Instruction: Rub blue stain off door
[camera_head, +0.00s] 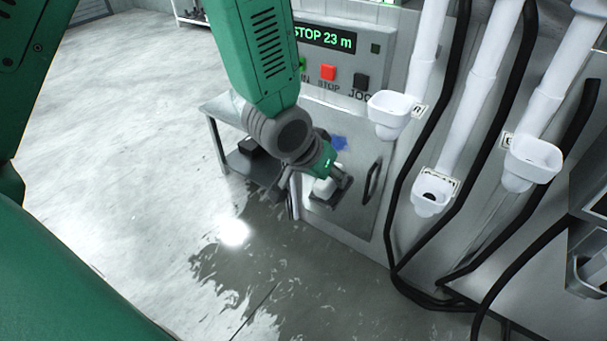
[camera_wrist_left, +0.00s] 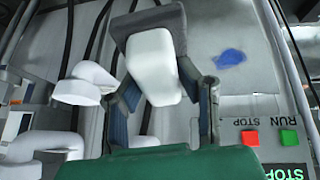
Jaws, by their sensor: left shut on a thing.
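A blue stain (camera_head: 339,143) marks the upper part of the grey metal door (camera_head: 352,220), below the red and black buttons. The stain also shows in the left wrist view (camera_wrist_left: 229,58), right of my fingers. My left gripper (camera_head: 328,187) is in front of the door, below and slightly left of the stain. It is shut on a white block with a dark grey pad (camera_wrist_left: 150,62), which sits between the two fingers. The pad is apart from the stain; I cannot tell whether it touches the door. My right gripper is not in view.
A black handle (camera_head: 372,180) stands out at the door's right side. White funnels on pipes (camera_head: 390,112) and black hoses (camera_head: 405,225) are to the right. A low metal table (camera_head: 222,112) stands left of the door. The wet floor is open in front.

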